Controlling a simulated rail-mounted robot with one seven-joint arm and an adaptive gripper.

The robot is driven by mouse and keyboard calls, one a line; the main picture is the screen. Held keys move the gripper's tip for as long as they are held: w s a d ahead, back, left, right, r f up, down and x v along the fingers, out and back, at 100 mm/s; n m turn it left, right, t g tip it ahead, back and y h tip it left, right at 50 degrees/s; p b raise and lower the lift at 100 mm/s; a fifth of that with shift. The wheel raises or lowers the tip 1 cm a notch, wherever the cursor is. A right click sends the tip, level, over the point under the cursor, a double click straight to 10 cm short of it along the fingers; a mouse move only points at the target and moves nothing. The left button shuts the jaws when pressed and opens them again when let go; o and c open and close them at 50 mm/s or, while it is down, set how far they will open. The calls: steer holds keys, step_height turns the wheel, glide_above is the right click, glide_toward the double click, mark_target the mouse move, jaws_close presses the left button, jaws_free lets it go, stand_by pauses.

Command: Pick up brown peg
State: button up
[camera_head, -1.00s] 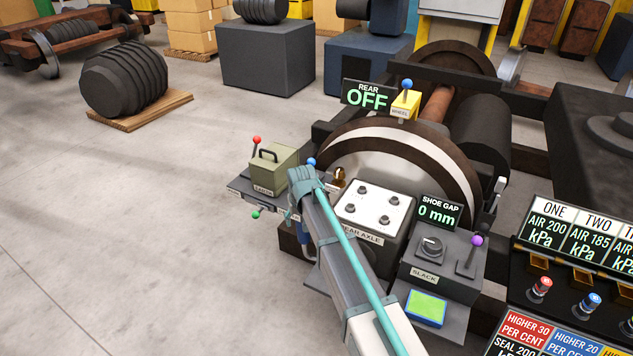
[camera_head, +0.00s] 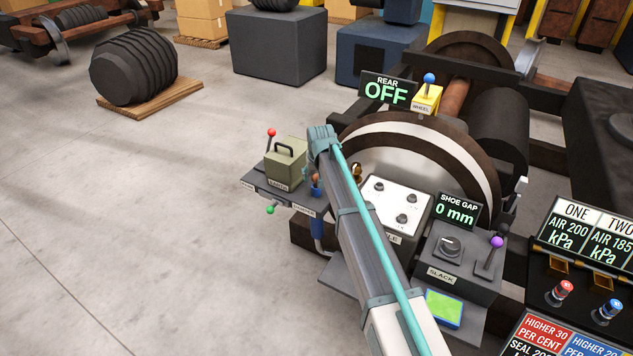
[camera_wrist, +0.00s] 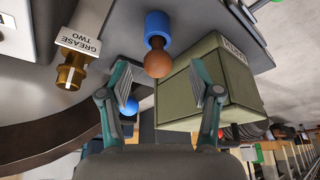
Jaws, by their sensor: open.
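The brown peg (camera_wrist: 157,61) has a rounded brown head and stands in a blue collar (camera_wrist: 157,24) in the wrist view. In the head view the peg (camera_head: 315,178) shows small, beside my arm, at the right of the olive box. My gripper (camera_wrist: 160,80) is open and empty in the wrist view, with one finger to each side of the peg's line. The peg's head lies ahead of the fingers, apart from both. In the head view my gripper (camera_head: 321,138) shows above the peg in the picture, mostly from behind.
The olive box (camera_wrist: 208,82) with a handle is close to the right finger. A brass fitting (camera_wrist: 72,71) labelled GREASE TWO is at the left. A blue ball (camera_wrist: 129,106) shows near the left finger. A white panel (camera_head: 397,205) stands right of my arm. Floor at left is open.

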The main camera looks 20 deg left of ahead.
mark_target(317, 178)
steer(key=p+x, duration=0.1)
steer(key=x, duration=0.4)
steer(key=shift+w+r, duration=0.1)
steer(key=shift+w, duration=0.05)
jaws_close()
